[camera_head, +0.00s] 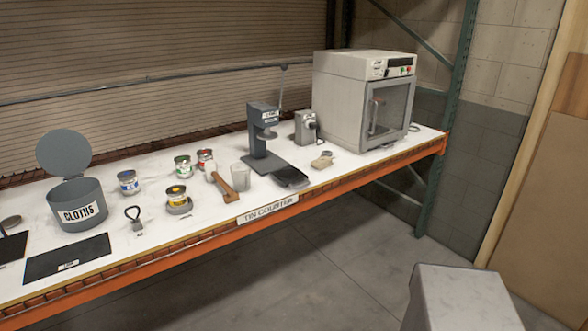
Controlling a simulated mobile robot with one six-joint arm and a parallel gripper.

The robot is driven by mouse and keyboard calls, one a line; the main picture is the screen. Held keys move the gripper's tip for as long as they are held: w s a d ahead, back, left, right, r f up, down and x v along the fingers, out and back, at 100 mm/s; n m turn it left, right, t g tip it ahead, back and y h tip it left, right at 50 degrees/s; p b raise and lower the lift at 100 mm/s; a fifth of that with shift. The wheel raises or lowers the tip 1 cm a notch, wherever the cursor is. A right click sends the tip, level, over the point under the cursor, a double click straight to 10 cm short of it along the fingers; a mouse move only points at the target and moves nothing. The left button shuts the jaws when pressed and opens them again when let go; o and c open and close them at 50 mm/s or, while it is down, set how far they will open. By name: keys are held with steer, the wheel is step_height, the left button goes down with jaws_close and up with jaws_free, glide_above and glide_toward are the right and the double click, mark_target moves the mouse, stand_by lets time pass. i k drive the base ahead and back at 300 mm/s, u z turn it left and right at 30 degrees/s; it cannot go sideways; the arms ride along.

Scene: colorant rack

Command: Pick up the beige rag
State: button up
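A small beige object (320,162), which looks like the folded beige rag, lies flat on the white tin counter (345,180). It is right of the dark press tray and in front of the small grey device. A small greyish piece (327,154) sits at or against its back edge; I cannot tell if they touch. The beige object is small in the picture, so its folds do not show. My gripper is not in view.
A grey bin (77,205) marked CLOTHS stands left with its lid up.

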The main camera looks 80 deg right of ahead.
mark_target(322, 163)
steer(key=z, duration=0.55)
steer(key=k, duration=0.15)
steer(key=u, duration=1.7)
steer(key=k, duration=2.4)
steer(key=z, duration=0.25)
